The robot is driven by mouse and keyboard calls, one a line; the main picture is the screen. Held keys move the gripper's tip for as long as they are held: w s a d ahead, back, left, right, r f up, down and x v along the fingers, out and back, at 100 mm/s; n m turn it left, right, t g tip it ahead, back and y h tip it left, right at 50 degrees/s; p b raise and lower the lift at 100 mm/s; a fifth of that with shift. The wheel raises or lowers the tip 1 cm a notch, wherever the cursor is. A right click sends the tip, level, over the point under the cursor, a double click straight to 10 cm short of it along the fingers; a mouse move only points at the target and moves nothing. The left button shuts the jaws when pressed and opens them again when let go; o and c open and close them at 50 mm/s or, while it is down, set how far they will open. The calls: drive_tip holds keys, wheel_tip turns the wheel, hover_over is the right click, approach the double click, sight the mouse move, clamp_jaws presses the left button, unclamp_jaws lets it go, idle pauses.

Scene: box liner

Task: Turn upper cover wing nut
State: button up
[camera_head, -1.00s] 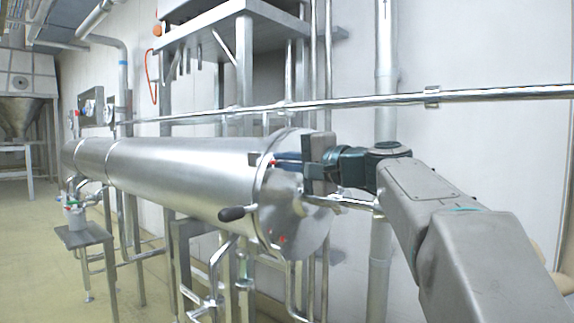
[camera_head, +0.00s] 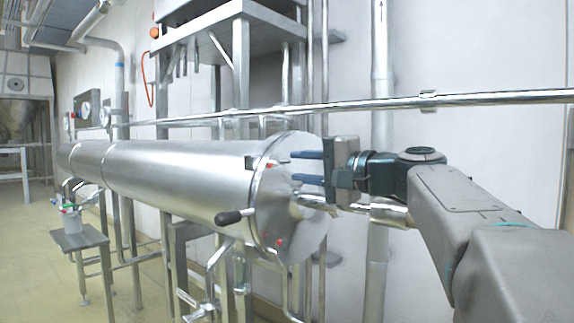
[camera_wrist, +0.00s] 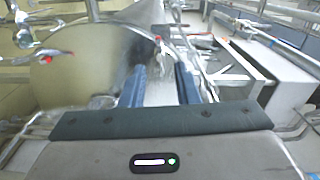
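The upper cover wing nut, a small red-tipped piece (camera_head: 284,161), sits at the upper rim of the round polished cover (camera_head: 290,215) on the horizontal steel cylinder. In the wrist view a red tip, apparently the same wing nut (camera_wrist: 157,38), lies beyond the fingertips. My gripper (camera_head: 294,166) is open, with two dark blue fingers spaced apart one above the other in the head view. Its fingertips are close to the wing nut; I cannot tell whether they touch it. Nothing shows between the fingers in the wrist view (camera_wrist: 159,70).
A second red-tipped piece (camera_head: 279,242) is low on the cover. A black-knobbed handle (camera_head: 233,215) sticks out to the left. A horizontal pipe (camera_head: 350,104) runs above my arm, and a vertical pipe (camera_head: 381,70) stands behind it. A small side table (camera_head: 78,240) stands left.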

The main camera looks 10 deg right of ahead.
drive_tip(key=v, duration=0.8)
drive_tip(key=shift+s+p, duration=0.2)
drive_tip(key=shift+p, duration=0.15)
drive_tip(key=shift+d, duration=0.1)
